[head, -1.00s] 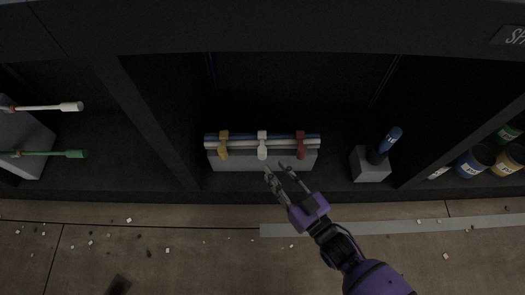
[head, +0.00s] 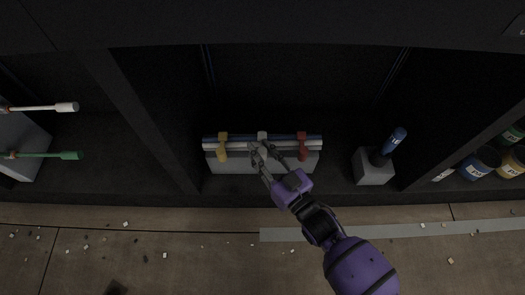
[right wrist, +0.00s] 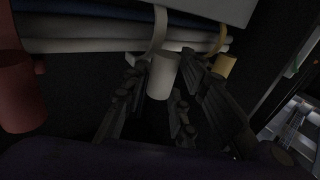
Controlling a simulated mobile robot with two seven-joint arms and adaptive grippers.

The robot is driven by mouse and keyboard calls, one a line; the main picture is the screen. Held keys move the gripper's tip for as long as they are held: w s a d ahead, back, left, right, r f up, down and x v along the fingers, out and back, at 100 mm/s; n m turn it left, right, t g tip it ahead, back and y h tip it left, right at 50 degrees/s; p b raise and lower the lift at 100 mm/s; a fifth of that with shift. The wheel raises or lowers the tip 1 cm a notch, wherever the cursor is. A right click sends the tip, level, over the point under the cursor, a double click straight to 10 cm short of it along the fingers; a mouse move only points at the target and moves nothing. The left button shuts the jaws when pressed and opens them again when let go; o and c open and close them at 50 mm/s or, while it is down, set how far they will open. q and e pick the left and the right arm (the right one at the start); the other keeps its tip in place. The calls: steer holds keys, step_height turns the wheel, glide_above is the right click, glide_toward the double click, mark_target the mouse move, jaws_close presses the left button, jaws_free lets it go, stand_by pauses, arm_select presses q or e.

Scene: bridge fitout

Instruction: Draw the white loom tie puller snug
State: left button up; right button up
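The white loom tie (head: 262,135) wraps the cable bundle (head: 230,146) between a yellow tie (head: 223,146) and a red tie (head: 302,147). In the head view its puller is mostly hidden by my right gripper (head: 262,151). In the right wrist view the white puller (right wrist: 162,76) hangs as a short cylinder from its strap (right wrist: 159,30). It sits between the fingers of my right gripper (right wrist: 160,82), which are apart on either side of it. I cannot tell whether either finger touches it. My left gripper is not in view.
The bundle lies along a grey block (head: 240,165) in a dark bay. A blue-handled tool (head: 394,140) stands on a grey stand (head: 372,168) to the right. White and green rods (head: 50,155) stick out at left. Cans (head: 478,162) stand far right.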

jaws_close()
